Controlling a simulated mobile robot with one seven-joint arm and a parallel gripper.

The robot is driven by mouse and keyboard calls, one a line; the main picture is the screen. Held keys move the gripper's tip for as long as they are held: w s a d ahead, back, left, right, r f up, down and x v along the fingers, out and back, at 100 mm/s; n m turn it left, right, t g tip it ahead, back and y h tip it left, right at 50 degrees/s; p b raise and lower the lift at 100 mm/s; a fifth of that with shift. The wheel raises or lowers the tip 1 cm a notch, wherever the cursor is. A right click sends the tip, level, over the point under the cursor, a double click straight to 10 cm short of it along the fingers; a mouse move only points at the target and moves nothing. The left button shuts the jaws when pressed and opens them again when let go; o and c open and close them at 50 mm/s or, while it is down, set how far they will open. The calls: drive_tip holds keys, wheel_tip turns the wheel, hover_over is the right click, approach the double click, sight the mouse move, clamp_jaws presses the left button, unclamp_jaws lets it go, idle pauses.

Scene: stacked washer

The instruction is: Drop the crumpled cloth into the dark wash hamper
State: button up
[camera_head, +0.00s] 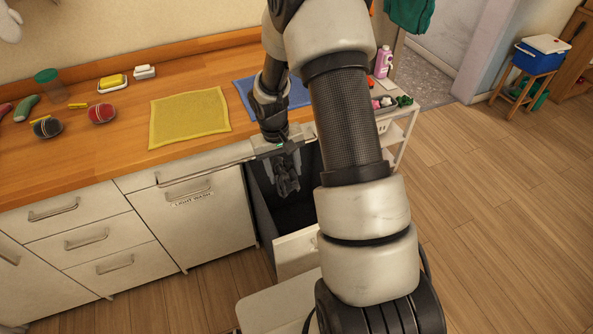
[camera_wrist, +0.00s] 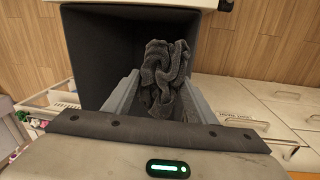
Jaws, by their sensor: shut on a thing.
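The crumpled cloth (camera_head: 287,178) is dark grey and hangs from my gripper (camera_head: 283,152). In the wrist view the bunched cloth (camera_wrist: 160,72) sits between the two fingers of my gripper (camera_wrist: 158,100), which are shut on it. The open pull-out hamper (camera_head: 263,203) has a dark lining and stands out from the counter front, directly below the cloth. In the wrist view the dark hamper inside (camera_wrist: 92,55) lies behind and to the left of the cloth. My arm hides the hamper's right side in the head view. No label on this hamper is readable.
A closed front labelled "LIGHT WASH" (camera_head: 205,222) is left of the open hamper. A yellow mat (camera_head: 188,117) and a blue mat (camera_head: 293,94) lie on the wooden counter (camera_head: 130,130). A white cart (camera_head: 398,135) stands to the right. The floor at right (camera_head: 500,220) is clear.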

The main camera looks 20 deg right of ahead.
sight(286, 162)
drive_tip(key=d, duration=0.1)
drive_tip(key=w+d+b, duration=0.1)
drive_tip(key=w+d, duration=0.1)
drive_tip(key=shift+w+d+f, duration=0.25)
drive_tip(key=shift+d+f, duration=0.05)
wheel_tip(286, 162, down, 7)
drive_tip(key=b, duration=0.4)
drive_tip(key=shift+b, duration=0.3)
drive_tip(key=o, duration=1.1)
drive_tip(key=shift+c, duration=0.2)
drive_tip(key=shift+r, duration=0.2)
drive_tip(key=r, duration=0.5)
drive_tip(key=a+r+p, duration=0.1)
drive_tip(key=r, duration=0.5)
drive_tip(key=a+r+p, duration=0.1)
drive_tip(key=r, duration=0.5)
